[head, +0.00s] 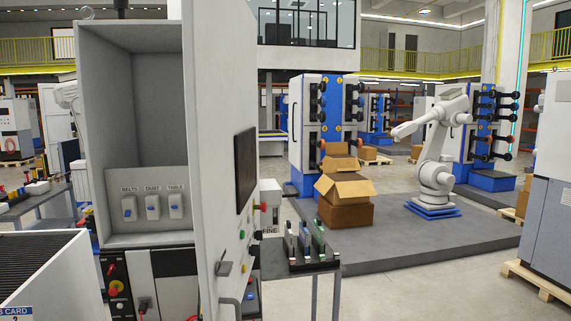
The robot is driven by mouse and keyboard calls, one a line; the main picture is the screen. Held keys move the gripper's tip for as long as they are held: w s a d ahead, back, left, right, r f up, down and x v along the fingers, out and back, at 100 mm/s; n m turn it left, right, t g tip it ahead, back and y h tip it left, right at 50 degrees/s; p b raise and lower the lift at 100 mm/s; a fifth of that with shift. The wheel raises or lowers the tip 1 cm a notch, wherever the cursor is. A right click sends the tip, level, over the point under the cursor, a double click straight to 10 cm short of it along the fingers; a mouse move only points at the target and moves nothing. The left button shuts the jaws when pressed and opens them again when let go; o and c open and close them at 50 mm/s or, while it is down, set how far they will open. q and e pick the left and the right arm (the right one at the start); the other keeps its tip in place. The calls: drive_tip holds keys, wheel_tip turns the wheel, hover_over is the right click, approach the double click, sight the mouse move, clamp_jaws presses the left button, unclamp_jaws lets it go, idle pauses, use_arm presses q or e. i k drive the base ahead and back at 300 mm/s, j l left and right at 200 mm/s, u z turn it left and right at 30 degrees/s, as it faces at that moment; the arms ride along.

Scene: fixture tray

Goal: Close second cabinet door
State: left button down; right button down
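A tall grey-white cabinet (93,90) stands at the left, its compartment open to me. Inside, a panel holds three switches marked BELTS, DUST and TABLE (152,207). A large white door (213,110) stands swung open at the cabinet's right side, seen at a steep angle. It bears a dark screen (245,168), several coloured buttons and a dark latch (224,268) low on its face. I cannot tell which door counts as the second. Neither of my grippers is in view.
A dark fixture tray with upright parts (300,245) sits on a small table right of the door. A grey ribbed unit (45,275) is at the lower left. Cardboard boxes (345,190) and a white robot arm (437,150) stand on a platform further back. Open floor lies at right.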

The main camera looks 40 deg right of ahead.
sight(219, 37)
drive_tip(key=k+l+z, duration=0.1)
drive_tip(key=z, duration=0.4)
drive_tip(key=k+l+z, duration=0.1)
drive_tip(key=z, duration=0.35)
drive_tip(key=i+l, duration=0.1)
drive_tip(key=i, duration=0.35)
drive_tip(key=k, duration=0.15)
drive_tip(key=l, duration=0.4)
drive_tip(key=k+l, duration=0.15)
drive_tip(key=l, duration=0.2)
drive_tip(key=i+l, duration=0.1)
drive_tip(key=l, duration=0.25)
